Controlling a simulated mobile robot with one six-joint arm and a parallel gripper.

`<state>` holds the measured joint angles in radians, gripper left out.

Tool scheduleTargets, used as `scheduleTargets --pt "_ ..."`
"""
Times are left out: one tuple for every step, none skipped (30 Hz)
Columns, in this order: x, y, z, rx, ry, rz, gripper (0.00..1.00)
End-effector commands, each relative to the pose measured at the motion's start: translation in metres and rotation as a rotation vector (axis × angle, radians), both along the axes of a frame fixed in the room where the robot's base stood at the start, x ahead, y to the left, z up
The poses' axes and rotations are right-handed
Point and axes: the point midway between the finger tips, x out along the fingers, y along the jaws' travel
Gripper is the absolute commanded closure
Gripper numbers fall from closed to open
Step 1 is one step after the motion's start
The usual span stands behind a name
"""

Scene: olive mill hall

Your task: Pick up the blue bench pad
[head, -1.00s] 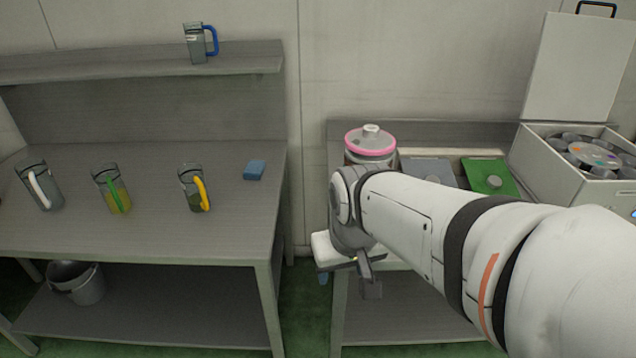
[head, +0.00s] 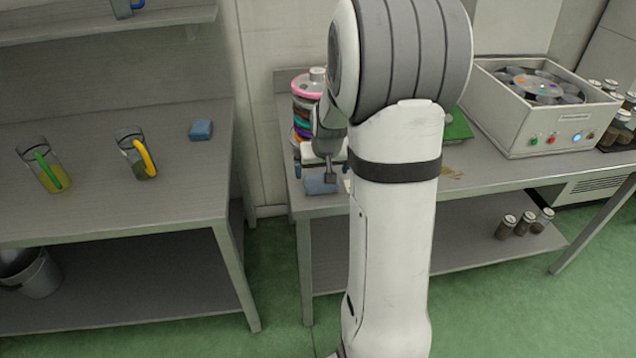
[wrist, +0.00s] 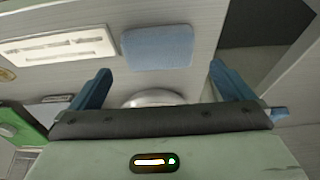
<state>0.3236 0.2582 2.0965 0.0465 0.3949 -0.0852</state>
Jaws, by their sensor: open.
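The blue bench pad (head: 321,184) lies flat at the front left corner of the right-hand bench (head: 480,192). In the wrist view the pad (wrist: 158,47) is a rounded blue rectangle on the grey top, beyond the fingertips and between their lines. My gripper (wrist: 160,80) is open, with its two blue fingers apart and nothing between them at the tips. In the head view my gripper (head: 330,172) is just above the pad and partly covers it. My arm hides part of the bench top.
Another small blue block (head: 201,130) lies on the left bench (head: 100,200), near jugs with green (head: 45,170) and yellow (head: 138,155) handles. A white box (head: 540,110) stands farther right.

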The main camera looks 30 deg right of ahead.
Motion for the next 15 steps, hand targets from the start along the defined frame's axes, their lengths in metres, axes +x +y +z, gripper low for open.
scheduleTargets --pt "0.002 -0.001 -0.005 0.001 0.002 0.0 0.0" --pt "0.004 -0.001 -0.008 0.001 0.003 0.0 0.0" --pt "0.006 -0.002 -0.013 0.001 0.003 0.0 0.0" --pt "0.008 -0.003 -0.017 0.001 0.003 0.0 0.0" --pt "0.01 -0.004 -0.021 0.001 0.004 0.0 0.0" --pt "0.013 -0.005 -0.026 0.0 0.003 0.001 0.0" --pt "0.014 -0.006 -0.03 0.0 0.002 0.001 0.0" --pt "0.016 -0.006 -0.034 0.0 0.003 0.001 0.0" --pt "0.017 -0.006 -0.037 0.0 0.002 0.001 0.0" --pt "0.018 -0.007 -0.04 0.0 0.001 0.001 0.0" --pt "0.019 -0.007 -0.042 0.0 0.001 0.001 0.0" --pt "0.02 -0.007 -0.043 0.0 0.001 0.001 0.0" --pt "0.02 -0.007 -0.044 0.0 0.001 0.001 0.0" --pt "0.02 -0.007 -0.045 0.0 0.0 0.001 0.0" --pt "0.02 -0.007 -0.045 0.0 0.0 0.001 0.0"
